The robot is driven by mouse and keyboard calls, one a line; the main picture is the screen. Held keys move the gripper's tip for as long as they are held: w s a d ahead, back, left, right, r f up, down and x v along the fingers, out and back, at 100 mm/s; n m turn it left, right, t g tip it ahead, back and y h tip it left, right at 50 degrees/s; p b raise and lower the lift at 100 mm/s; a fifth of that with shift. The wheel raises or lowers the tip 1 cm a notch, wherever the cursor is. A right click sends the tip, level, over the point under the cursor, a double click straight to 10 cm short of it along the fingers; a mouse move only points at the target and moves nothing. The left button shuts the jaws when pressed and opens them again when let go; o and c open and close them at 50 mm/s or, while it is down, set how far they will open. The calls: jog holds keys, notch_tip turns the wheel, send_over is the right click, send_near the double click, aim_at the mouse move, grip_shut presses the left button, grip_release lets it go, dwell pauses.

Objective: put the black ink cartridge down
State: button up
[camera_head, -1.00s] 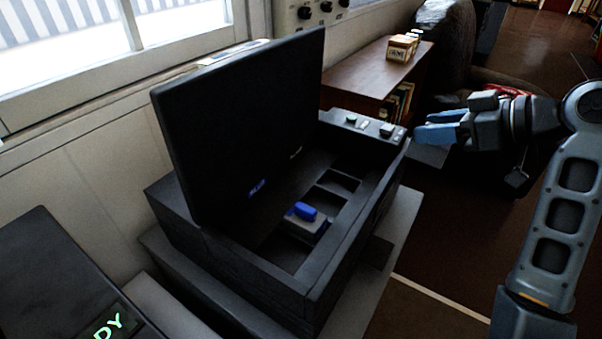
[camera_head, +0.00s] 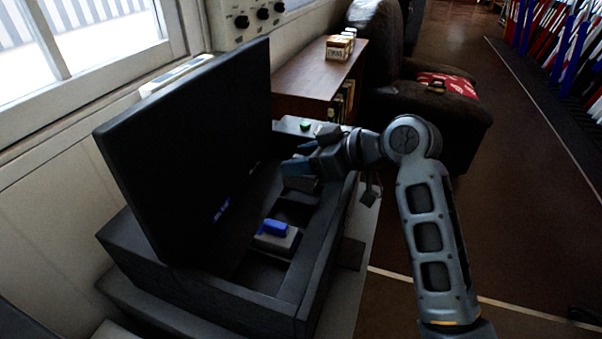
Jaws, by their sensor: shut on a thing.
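My gripper (camera_head: 297,168) is above the far end of the open black printer (camera_head: 318,270). It is shut on the black ink cartridge (camera_head: 303,184), which shows as a small dark grey block under the fingers. I cannot tell whether the cartridge touches the printer. The far compartments are partly hidden by my gripper. A cartridge with a blue top (camera_head: 275,229) sits in a nearer compartment, with an empty slot (camera_head: 262,272) in front of it and a dark open slot (camera_head: 294,209) behind it.
The printer's raised lid (camera_head: 190,150) stands tall on the left of the compartments. A green button (camera_head: 305,126) shows on the panel behind my gripper. A wooden shelf (camera_head: 300,75) with small boxes (camera_head: 340,46) and a dark armchair (camera_head: 430,100) stand behind.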

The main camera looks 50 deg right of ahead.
jog(key=shift+f, duration=2.05)
jog(key=o, duration=1.2)
jog(key=v, duration=1.2)
